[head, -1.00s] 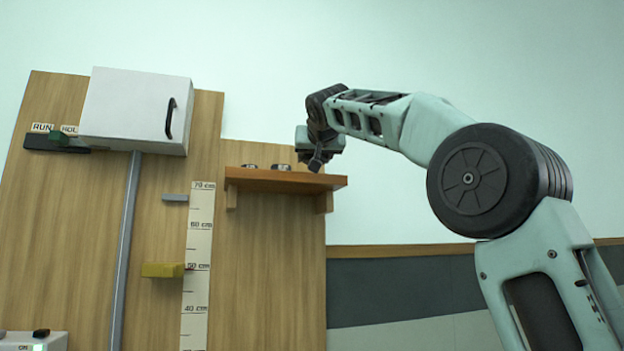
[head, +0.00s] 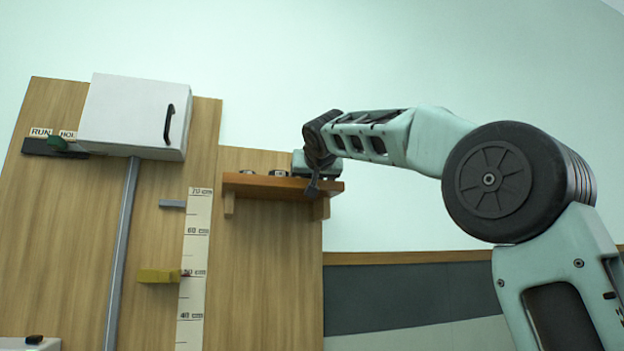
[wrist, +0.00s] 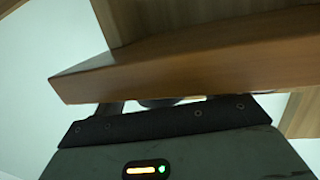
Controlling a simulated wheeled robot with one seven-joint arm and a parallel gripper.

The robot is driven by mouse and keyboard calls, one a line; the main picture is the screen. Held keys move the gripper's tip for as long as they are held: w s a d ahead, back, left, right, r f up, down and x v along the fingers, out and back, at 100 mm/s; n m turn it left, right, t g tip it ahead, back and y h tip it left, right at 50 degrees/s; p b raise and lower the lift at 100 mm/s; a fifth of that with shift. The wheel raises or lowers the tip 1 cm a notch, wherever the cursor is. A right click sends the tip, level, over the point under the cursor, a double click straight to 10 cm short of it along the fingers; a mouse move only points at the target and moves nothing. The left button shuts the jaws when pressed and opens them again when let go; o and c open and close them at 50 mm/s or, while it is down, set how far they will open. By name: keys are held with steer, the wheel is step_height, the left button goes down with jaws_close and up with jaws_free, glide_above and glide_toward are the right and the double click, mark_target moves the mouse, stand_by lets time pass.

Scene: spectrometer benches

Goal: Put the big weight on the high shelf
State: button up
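The high shelf (head: 270,187) is a brown wooden ledge on the upper right of the panel. Two small dark-and-metallic objects, a left one (head: 248,172) and a right one (head: 278,173), sit on it, mostly hidden by its front edge. I cannot tell whether either is the big weight. My gripper (head: 313,186) is at the right end of the shelf, overlapping its front edge in the head view. In the wrist view the shelf (wrist: 190,62) crosses close in front of my gripper and hides the fingertips. A dark rounded shape shows in the narrow gap there, unclear what.
A white cabinet (head: 138,115) with a black handle is at the upper left, above a grey vertical rail (head: 122,250). A centimetre scale (head: 194,265), a yellow block (head: 159,275) and a small grey peg (head: 172,204) are left of the shelf. The wall right of the panel is clear.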

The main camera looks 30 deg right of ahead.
steer(key=shift+r, duration=0.15)
steer(key=b+v, duration=0.4)
steer(key=v, duration=0.8)
steer(key=w+a+f+n+g+y, duration=0.1)
steer(key=w+a+f+n+y, duration=0.1)
steer(key=a+f, duration=0.4)
steer(key=w+a+f+n+g+y, duration=0.15)
steer(key=a+f, duration=0.25)
steer(key=f, duration=0.5)
steer(key=s+a+f+n+g+y, duration=0.2)
steer(key=a+f, duration=0.4)
steer(key=f, duration=0.4)
steer(key=s+a+f+n+g+y, duration=0.25)
steer(key=a+f, duration=0.35)
steer(key=f, duration=0.5)
steer(key=s+a+f+n+g, duration=0.35)
steer(key=s+f, duration=0.55)
steer(key=f, duration=0.4)
steer(key=s+d+f+n+g+b, duration=0.1)
steer(key=s+f+g, duration=0.3)
steer(key=s+f, duration=1.1)
steer(key=s, duration=0.3)
steer(key=shift+s+d+h, duration=0.3)
steer(key=shift+s+d, duration=0.05)
